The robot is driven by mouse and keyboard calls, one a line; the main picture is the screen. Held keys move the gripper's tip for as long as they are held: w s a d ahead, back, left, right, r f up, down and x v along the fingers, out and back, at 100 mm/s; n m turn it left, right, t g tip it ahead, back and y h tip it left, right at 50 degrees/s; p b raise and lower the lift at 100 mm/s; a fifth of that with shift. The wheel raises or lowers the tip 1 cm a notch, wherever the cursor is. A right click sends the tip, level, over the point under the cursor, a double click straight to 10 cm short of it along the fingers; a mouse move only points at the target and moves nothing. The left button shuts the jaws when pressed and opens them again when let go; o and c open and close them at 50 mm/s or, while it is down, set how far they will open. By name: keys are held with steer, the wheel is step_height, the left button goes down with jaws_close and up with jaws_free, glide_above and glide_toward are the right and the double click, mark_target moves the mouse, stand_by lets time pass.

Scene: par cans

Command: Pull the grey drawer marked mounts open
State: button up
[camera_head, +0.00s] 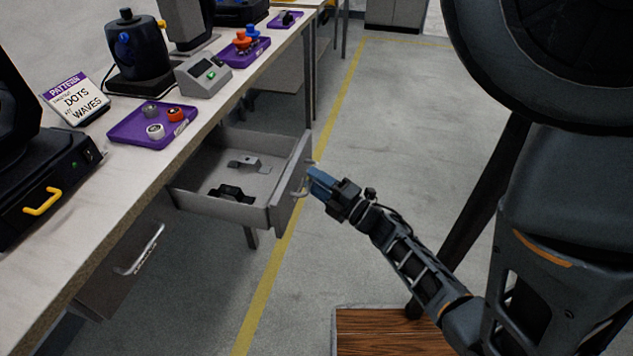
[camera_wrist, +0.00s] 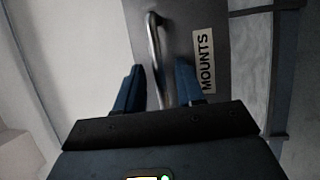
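The grey drawer (camera_head: 290,180) stands pulled out from under the bench, its inside in plain view. Its front shows a label reading MOUNTS (camera_wrist: 202,62) in the wrist view. A metal bar handle (camera_wrist: 156,60) is on that front. My gripper (camera_head: 314,182) is at the drawer front, by the handle. In the wrist view its blue fingers (camera_wrist: 160,88) are apart, one on each side of the handle, with gaps showing beside the bar. I cannot tell how deep the handle sits between them. Inside the drawer lie a black bracket (camera_head: 231,192) and a grey bracket (camera_head: 247,163).
A second closed drawer with a handle (camera_head: 142,250) is lower left under the bench (camera_head: 205,125). On the bench are purple trays (camera_head: 125,128), a grey button box (camera_head: 203,76) and a sign (camera_head: 75,98).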

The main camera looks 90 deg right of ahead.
steer(key=b+v, duration=0.1)
steer(key=v, duration=0.6)
steer(key=shift+s+a, duration=0.25)
steer(key=shift+s, duration=0.05)
steer(key=shift+f, duration=0.1)
stand_by(0.3)
steer(key=w+a+r+m+y+p, duration=0.1)
steer(key=a+r+m+y, duration=0.2)
steer(key=a+r, duration=0.4)
steer(key=w+a+r+m+g+y+p, duration=0.1)
steer(key=a+r+y, duration=0.4)
steer(key=a, duration=0.9)
steer(key=w+a+r+m+y+p, duration=0.2)
steer(key=a+r+m, duration=0.3)
steer(key=a+r, duration=0.4)
steer(key=shift+w+a+m+y+p, duration=0.4)
steer(key=shift+w+a+y, duration=0.15)
steer(key=shift+a+y, duration=0.35)
steer(key=shift+d+f, duration=0.1)
steer(key=shift+d, duration=0.1)
stand_by(0.6)
